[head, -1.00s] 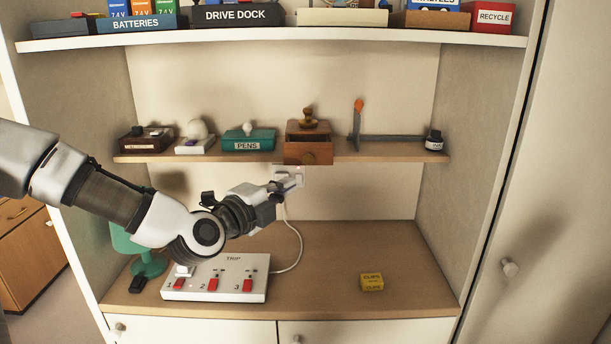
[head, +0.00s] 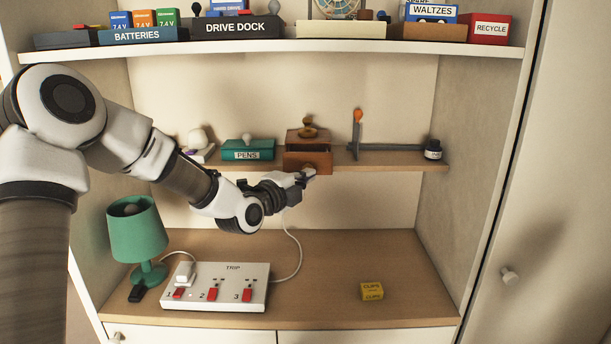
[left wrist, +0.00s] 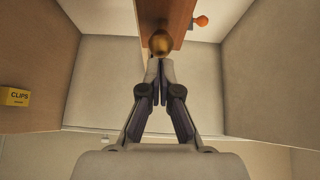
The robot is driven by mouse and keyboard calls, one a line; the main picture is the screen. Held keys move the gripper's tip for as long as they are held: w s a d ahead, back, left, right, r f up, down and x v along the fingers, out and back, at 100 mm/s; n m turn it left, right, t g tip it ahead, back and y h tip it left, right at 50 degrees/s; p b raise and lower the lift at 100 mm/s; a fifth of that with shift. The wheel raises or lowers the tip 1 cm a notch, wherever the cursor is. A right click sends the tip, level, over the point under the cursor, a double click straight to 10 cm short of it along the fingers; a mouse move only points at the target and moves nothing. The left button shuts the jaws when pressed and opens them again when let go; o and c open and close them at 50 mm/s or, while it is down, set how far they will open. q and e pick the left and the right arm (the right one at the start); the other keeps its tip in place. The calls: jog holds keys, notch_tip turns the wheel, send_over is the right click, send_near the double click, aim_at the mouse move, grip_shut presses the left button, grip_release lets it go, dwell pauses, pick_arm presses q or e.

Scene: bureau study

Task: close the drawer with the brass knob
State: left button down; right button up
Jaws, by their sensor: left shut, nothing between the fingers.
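A wooden coffee grinder (head: 308,134) with a knobbed top stands on the middle shelf. Its drawer (head: 316,158) is pulled out toward me, with a dark opening showing above the drawer front. The brass knob (left wrist: 161,43) shows in the left wrist view on the wooden drawer front (left wrist: 180,14); in the head view my gripper hides it. My left gripper (head: 307,174) is shut and empty, its fingertips right at the knob. It also shows in the left wrist view (left wrist: 158,66); I cannot tell whether it touches the knob. My right gripper is not in view.
A green pens box (head: 248,150) stands left of the grinder, a grey bar stand with an orange tip (head: 358,116) and an ink bottle (head: 433,149) right. Below are a lamp (head: 135,230), a switch panel (head: 225,287) and a yellow clips box (head: 372,291). The upper shelf (head: 300,40) hangs above.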

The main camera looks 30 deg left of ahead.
aim_at(302, 162)
pick_arm(q)
jog(key=shift+w, duration=0.1)
jog(key=w+a, duration=0.1)
jog(key=w, duration=0.1)
jog(key=w+a+b, duration=0.1)
jog(key=w+a, duration=0.2)
jog(key=w, duration=0.1)
jog(key=shift+w+a+f, duration=0.1)
jog(key=shift+w+a, duration=0.1)
jog(key=shift+w, duration=0.2)
jog(key=shift+a+r, duration=0.15)
jog(key=shift+r, duration=0.25)
